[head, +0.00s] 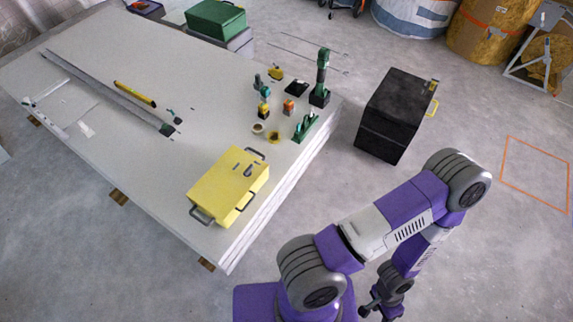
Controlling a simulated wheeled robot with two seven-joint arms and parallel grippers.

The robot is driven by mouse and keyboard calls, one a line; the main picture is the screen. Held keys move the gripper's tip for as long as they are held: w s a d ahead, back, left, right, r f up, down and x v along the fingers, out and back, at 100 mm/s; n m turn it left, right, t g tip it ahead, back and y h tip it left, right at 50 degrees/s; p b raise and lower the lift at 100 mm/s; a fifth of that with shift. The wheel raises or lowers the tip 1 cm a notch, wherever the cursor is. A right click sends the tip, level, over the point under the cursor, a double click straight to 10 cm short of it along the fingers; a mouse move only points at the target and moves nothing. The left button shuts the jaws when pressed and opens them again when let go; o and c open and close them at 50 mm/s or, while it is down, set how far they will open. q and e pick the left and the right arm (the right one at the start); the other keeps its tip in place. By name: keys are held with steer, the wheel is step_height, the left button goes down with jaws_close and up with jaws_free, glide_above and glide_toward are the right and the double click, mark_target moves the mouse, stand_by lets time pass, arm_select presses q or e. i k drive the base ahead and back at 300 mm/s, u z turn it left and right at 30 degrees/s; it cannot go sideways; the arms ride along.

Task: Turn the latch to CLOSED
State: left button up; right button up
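A yellow case (222,192) with grey handles lies on the near corner of a stack of pale panels (150,165). Small dark fittings (248,171) sit on its top; they are too small to read as open or closed. A black box (385,125) on the floor has a yellow handle (432,107) and a small fitting at its right edge. I cannot tell which of these is the latch, and no CLOSED marking is legible. My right gripper (376,312) hangs low at the bottom edge, away from both; its finger opening is unclear. My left gripper is not in view.
Several tools and small parts, including a green tool (321,75), stand at the panels' right end. A yellow level (134,94) and a long grey rail (110,92) lie on top. A green case (215,22) is behind. Floor around an orange outline (512,183) is clear.

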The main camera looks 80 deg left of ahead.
mark_target(248, 173)
steer(key=i, duration=1.45)
steer(key=u, duration=4.95)
steer(key=i, duration=1.65)
